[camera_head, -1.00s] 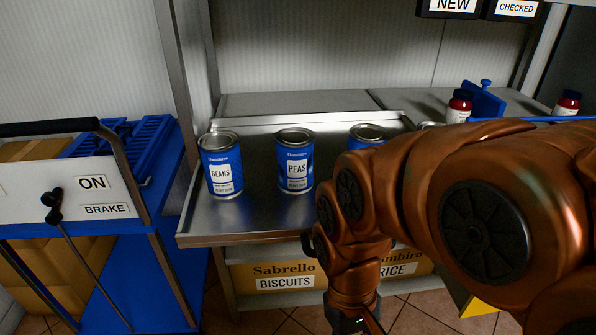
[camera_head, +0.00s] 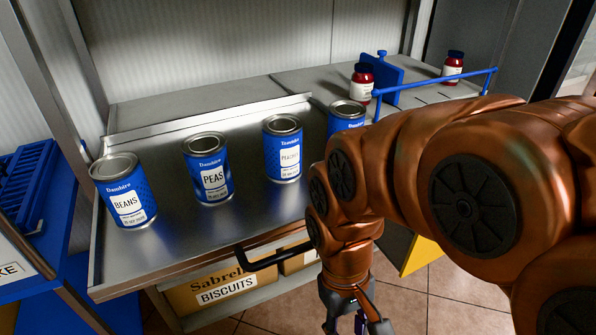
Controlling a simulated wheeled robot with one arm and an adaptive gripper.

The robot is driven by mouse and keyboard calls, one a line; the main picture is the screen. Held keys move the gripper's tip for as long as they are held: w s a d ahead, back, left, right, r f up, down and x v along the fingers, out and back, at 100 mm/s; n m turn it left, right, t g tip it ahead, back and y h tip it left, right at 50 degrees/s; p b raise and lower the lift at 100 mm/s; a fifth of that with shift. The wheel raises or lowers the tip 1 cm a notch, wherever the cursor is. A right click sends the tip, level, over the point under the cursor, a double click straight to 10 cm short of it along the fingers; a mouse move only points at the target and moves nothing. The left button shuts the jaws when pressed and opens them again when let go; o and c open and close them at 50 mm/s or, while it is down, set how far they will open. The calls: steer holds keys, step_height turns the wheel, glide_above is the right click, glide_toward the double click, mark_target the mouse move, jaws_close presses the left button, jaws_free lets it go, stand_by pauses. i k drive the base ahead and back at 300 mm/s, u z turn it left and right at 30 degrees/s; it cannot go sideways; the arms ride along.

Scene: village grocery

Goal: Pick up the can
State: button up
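Several blue cans stand upright in a row on a metal tray shelf (camera_head: 160,253). The beans can (camera_head: 124,190) is at the left, then the peas can (camera_head: 209,169). A third can, perhaps peaches (camera_head: 283,148), stands further right. A fourth can (camera_head: 346,116) is partly hidden behind my copper-coloured arm. My gripper (camera_head: 358,325) hangs low in front of the shelf, at the bottom of the picture, below and apart from the cans. Its fingers are cut off by the frame edge, so their opening is unclear.
Two red jars with dark lids (camera_head: 362,83) (camera_head: 453,67) stand behind, near a blue divider (camera_head: 386,78) and blue rail. A dark handle (camera_head: 275,258) sticks out below the tray. Biscuit boxes (camera_head: 225,288) sit underneath. A blue cart (camera_head: 38,200) is at left.

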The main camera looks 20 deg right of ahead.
mark_target(205, 154)
steer(key=k, duration=1.25)
steer(key=z, duration=0.75)
steer(key=i, duration=1.5)
steer(key=u, duration=0.9)
